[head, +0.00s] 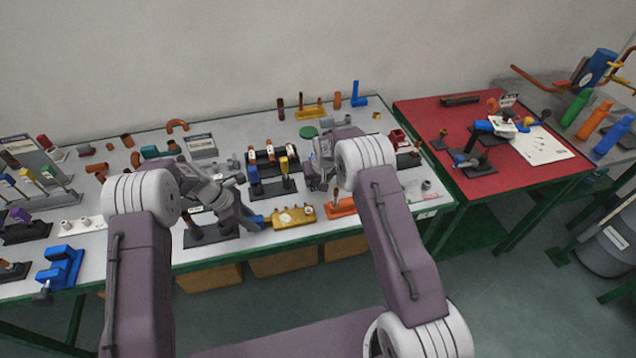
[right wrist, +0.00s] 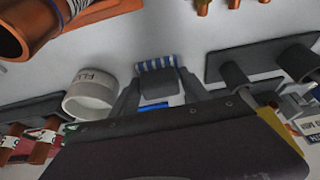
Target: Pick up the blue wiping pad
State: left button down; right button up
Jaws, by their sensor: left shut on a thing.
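A small blue piece, which looks like the blue wiping pad (head: 255,220), shows at the fingertips of my left gripper (head: 244,217), low over the front of the grey table. My left gripper is shut on it, and the fingers hide part of it. My right gripper (head: 318,180) is further right, above the table. In the right wrist view its fingers (right wrist: 158,90) stand apart. A blue-and-white striped piece (right wrist: 157,63) with a dark block shows between and beyond these fingers; I cannot tell whether they touch it.
A yellow tray (head: 293,217) lies just right of my left gripper. A blue clamp-like part (head: 60,266) stands at the left front. A white ring (right wrist: 90,92) is close to my right gripper. A red table (head: 480,183) stands at the right.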

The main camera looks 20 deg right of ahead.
jog(key=shift+c, duration=1)
notch_tip(320, 180, up, 10)
jog(key=shift+r, duration=0.1)
jog(key=o, duration=0.7)
jog(key=c, duration=0.6)
jog(key=shift+o, duration=0.2)
jog(key=s+a+n+g+y, duration=0.4)
jog(key=s+a+n, duration=0.9)
jog(key=n, duration=0.5)
jog(key=shift+s+a+f+g+y, duration=0.3)
jog(key=shift+s, duration=0.6)
